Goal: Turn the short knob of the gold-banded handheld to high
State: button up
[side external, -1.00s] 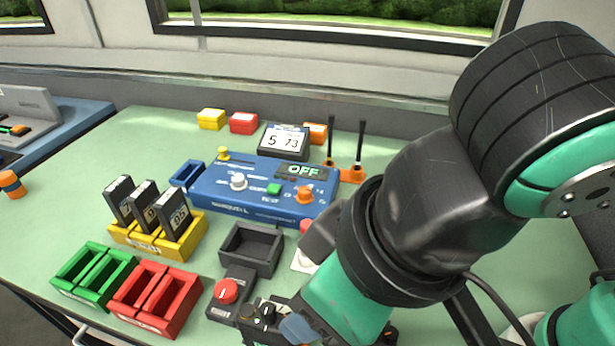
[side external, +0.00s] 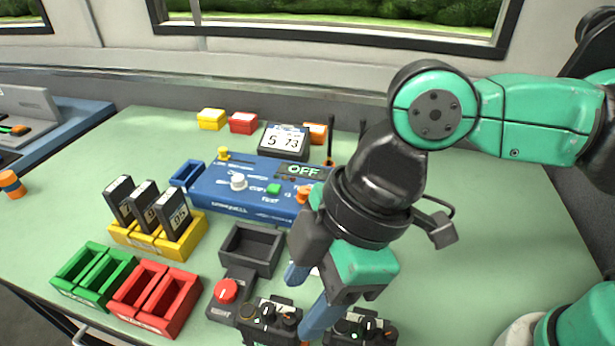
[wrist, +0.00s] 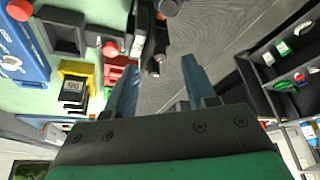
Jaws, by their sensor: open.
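Two dark handhelds with several small knobs stand at the front edge of the table in the side view: a left one (side external: 270,322) and a right one (side external: 360,330). A gold-coloured spot shows on the left one's knob, but I cannot clearly tell which handheld bears the gold band. The short knob's setting is too small to read. My gripper (side external: 308,296) is open, its blue fingers angled down just above and between the handhelds, partly in front of them. In the wrist view my gripper (wrist: 160,86) is open and empty, with dark shapes beyond the fingertips.
A dark box with a red knob (side external: 226,291) stands left of the handhelds. A blue console (side external: 225,195) reading OFF is behind. Table at right is clear.

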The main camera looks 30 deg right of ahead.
aim_at(290, 321)
jog(key=shift+x, duration=1.25)
jog(key=shift+c, duration=0.2)
grip_shut()
jog(key=m+t, duration=0.1)
jog(key=m, duration=0.1)
jog(key=m+h, duration=0.1)
jog(key=m, duration=0.2)
jog(key=shift+s+a+t, duration=0.15)
jog(key=shift+s+t, duration=0.05)
jog(key=shift+t, duration=0.2)
jog(key=m, duration=0.2)
jog(key=m+t+h, duration=0.1)
jog(key=m, duration=0.2)
jog(key=shift+s+a+h, duration=0.1)
jog(key=shift+h, duration=0.2)
jog(key=shift+m, duration=0.3)
